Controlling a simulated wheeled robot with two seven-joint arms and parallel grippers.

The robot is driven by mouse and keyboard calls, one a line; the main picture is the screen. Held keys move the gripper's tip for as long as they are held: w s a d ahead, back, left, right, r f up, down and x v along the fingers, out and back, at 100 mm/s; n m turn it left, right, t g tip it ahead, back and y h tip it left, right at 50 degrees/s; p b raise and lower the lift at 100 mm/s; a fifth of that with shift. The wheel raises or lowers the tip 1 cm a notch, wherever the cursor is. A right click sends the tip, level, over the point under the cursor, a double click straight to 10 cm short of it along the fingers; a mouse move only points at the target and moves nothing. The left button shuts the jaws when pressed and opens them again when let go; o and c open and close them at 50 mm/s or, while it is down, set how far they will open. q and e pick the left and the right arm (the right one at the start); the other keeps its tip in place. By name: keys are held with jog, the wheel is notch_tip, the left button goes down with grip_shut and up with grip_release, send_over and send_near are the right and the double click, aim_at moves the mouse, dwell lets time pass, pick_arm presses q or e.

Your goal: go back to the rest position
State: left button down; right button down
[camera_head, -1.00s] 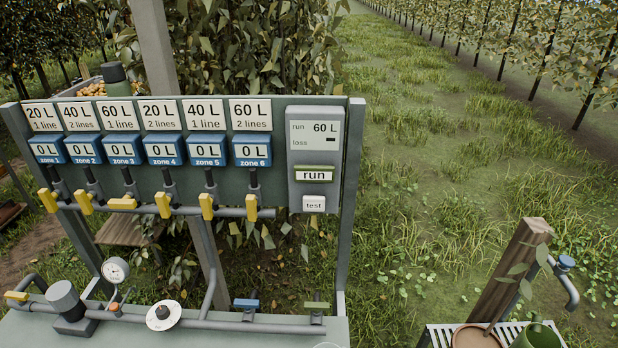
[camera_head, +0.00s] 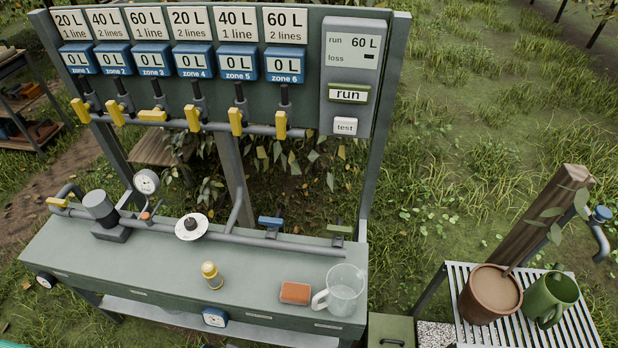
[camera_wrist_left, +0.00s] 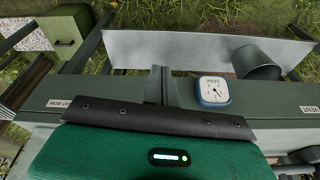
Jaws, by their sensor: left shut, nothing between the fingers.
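My left gripper (camera_wrist_left: 160,85) shows only in the left wrist view. Its narrow fingers are together with nothing between them, beyond the dark flap and green housing of my wrist. It points towards the front of the bench, near a blue-rimmed dial (camera_wrist_left: 213,90); I cannot tell the exact gap. Neither gripper shows in the head view, and my right gripper is in no view. The valve panel (camera_head: 220,95) stands upright behind the green bench (camera_head: 150,275), with several yellow-handled valves and a run button (camera_head: 348,94).
A grey cup (camera_wrist_left: 257,62) is on a pale shelf (camera_wrist_left: 180,48).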

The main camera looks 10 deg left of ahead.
pick_arm(q)
jog(key=s+a+f+b, duration=0.1)
jog(key=s+f, duration=0.2)
jog(key=f, duration=0.6)
jog(key=s+f+b, duration=0.1)
jog(key=s+f, duration=0.3)
jog(key=f, duration=0.5)
jog(key=s+a+f+g+b, duration=0.1)
jog(key=s+a+f+b, duration=0.1)
jog(key=s+f, duration=1)
jog(key=shift+s+a+f+g, duration=0.3)
jog(key=shift+s, duration=0.35)
